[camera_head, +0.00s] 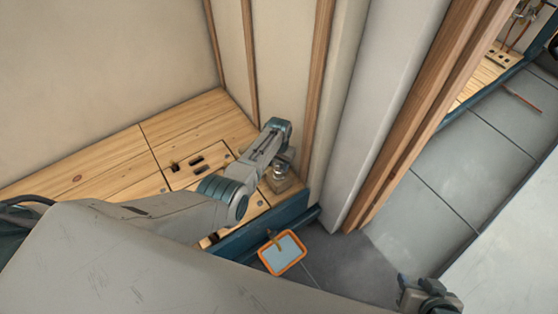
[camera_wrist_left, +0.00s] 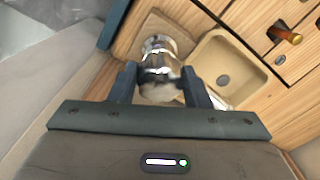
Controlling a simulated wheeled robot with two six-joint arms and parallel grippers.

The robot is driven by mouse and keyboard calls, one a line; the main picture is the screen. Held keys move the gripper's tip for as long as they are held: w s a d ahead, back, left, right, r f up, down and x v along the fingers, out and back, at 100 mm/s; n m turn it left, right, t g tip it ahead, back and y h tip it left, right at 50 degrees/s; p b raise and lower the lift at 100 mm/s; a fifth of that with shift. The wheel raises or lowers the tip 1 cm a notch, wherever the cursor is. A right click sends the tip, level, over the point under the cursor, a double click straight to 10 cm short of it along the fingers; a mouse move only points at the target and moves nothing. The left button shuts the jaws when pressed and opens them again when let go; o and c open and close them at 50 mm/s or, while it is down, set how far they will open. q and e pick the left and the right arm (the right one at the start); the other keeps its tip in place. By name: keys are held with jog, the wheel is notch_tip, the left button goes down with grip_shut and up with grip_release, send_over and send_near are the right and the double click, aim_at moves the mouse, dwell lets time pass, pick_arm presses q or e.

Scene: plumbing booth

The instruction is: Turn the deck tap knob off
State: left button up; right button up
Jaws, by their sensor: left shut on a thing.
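The deck tap knob (camera_wrist_left: 158,62) is a shiny metal, round-topped fitting on a square light base, seen in the left wrist view. In the head view the tap (camera_head: 281,172) stands near the right end of the wooden deck, below my left wrist. My left gripper (camera_wrist_left: 160,84) has one dark finger on each side of the knob and is shut on it. The fingers partly hide the lower part of the knob. My right gripper (camera_head: 428,297) shows only as a dark shape at the bottom right of the head view, away from the tap; its jaws are unclear.
A beige basin (camera_wrist_left: 226,70) is set in the deck beside the tap. A brass-coloured handle (camera_wrist_left: 286,36) lies beyond it. An orange-rimmed tray (camera_head: 263,262) is below the teal deck edge (camera_head: 240,238). Wall posts (camera_head: 318,90) stand close right of the tap.

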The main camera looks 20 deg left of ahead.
pick_arm(q)
jog(key=m+p, duration=0.1)
jog(key=m, duration=0.2)
jog(key=shift+a+r+m, duration=0.1)
jog(key=shift+m, duration=0.2)
jog(key=shift+w+m+p, duration=0.1)
jog(key=shift+m+p, duration=0.2)
jog(key=shift+m, duration=1.7)
pick_arm(e)
jog(key=shift+s+d+r+g+h, duration=0.4)
jog(key=shift+s+d+r+g, duration=0.3)
jog(key=shift+g, duration=0.2)
jog(key=shift+r, duration=0.1)
pick_arm(q)
jog(key=o, duration=1)
pick_arm(e)
jog(key=shift+w, duration=0.15)
